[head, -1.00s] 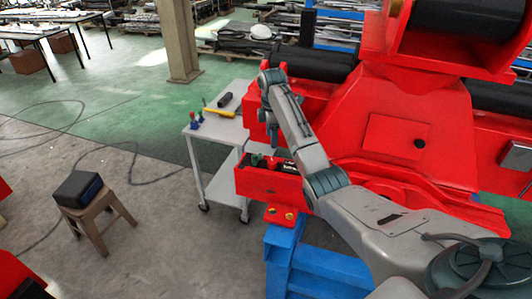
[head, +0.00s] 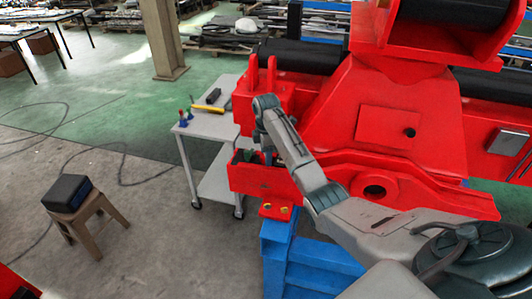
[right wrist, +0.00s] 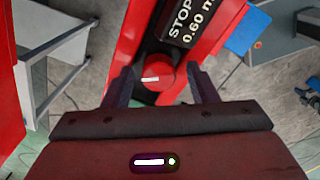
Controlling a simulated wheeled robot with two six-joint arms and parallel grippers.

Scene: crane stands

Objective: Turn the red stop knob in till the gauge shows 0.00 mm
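The red stop knob (right wrist: 158,78) shows in the right wrist view, with a white mark on its face. It sits between the two fingers of my right gripper (right wrist: 160,71), with a gap visible on each side. The gripper is open. The black gauge (right wrist: 188,20) beside the knob reads STOP 0.60 m, with the end of the text cut off. In the head view my right gripper (head: 267,154) hangs at the red bracket (head: 262,181), partly hidden; knob and gauge cannot be made out there. My left gripper is not in view.
A grey trolley (head: 212,127) with a yellow-handled tool and small bottles stands left of the bracket. A blue stand (head: 305,262) supports the red machine (head: 360,105). A stool (head: 78,214) with a black box stands on open floor at left.

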